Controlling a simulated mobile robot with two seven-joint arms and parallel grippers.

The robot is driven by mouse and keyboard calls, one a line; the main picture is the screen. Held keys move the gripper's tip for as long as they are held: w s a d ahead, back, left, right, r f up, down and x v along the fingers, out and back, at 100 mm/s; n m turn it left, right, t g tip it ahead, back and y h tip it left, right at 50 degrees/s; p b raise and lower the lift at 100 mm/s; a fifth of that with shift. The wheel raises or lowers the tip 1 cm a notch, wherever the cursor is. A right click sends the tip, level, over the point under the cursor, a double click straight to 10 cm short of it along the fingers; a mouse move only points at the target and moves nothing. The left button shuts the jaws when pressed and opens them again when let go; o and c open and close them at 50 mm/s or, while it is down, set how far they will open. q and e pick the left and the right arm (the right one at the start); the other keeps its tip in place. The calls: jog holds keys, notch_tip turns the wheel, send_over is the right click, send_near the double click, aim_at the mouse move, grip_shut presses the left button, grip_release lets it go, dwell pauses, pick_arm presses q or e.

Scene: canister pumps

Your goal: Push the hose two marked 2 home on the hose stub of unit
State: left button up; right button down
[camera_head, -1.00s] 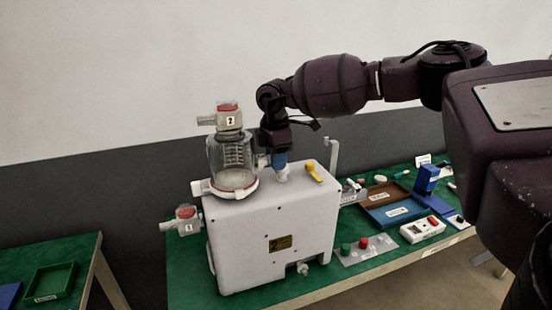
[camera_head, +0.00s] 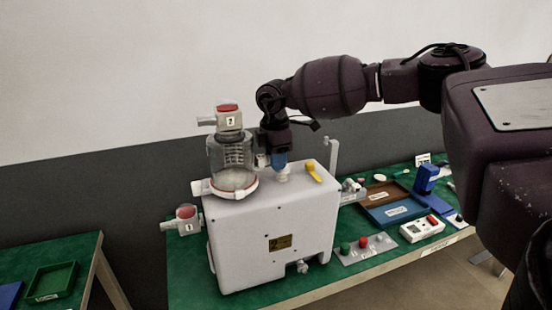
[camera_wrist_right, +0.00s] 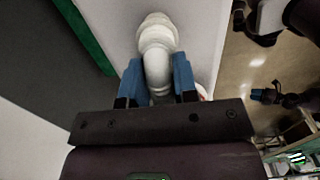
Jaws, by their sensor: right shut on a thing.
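The white pump unit (camera_head: 270,240) stands on the green-topped table. A clear canister (camera_head: 232,155) with a block labelled 2 (camera_head: 229,119) and a red top is mounted at its upper left. My right gripper (camera_head: 279,160) is over the unit's top, pointing down. In the right wrist view, its blue fingers (camera_wrist_right: 157,82) are shut around a white bent hose piece (camera_wrist_right: 157,62), apparently hose two; I see no mark on it. Its far end meets a white ringed fitting (camera_wrist_right: 156,30) at the unit's surface. How deep it sits cannot be told.
A yellow lever (camera_head: 314,171) and an upright rod (camera_head: 332,157) are right of the gripper. A block labelled 1 (camera_head: 187,220) juts from the unit's left side. Trays (camera_head: 396,211), a meter (camera_head: 422,229) and a button panel (camera_head: 366,249) lie to the right.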

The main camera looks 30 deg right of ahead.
jog(key=shift+f, duration=0.3)
jog(key=shift+f, duration=0.2)
dwell(0.4)
jog(key=shift+f+b, duration=0.35)
jog(key=shift+f, duration=0.2)
dwell(0.4)
dwell(0.5)
jog(key=c, duration=0.8)
grip_release()
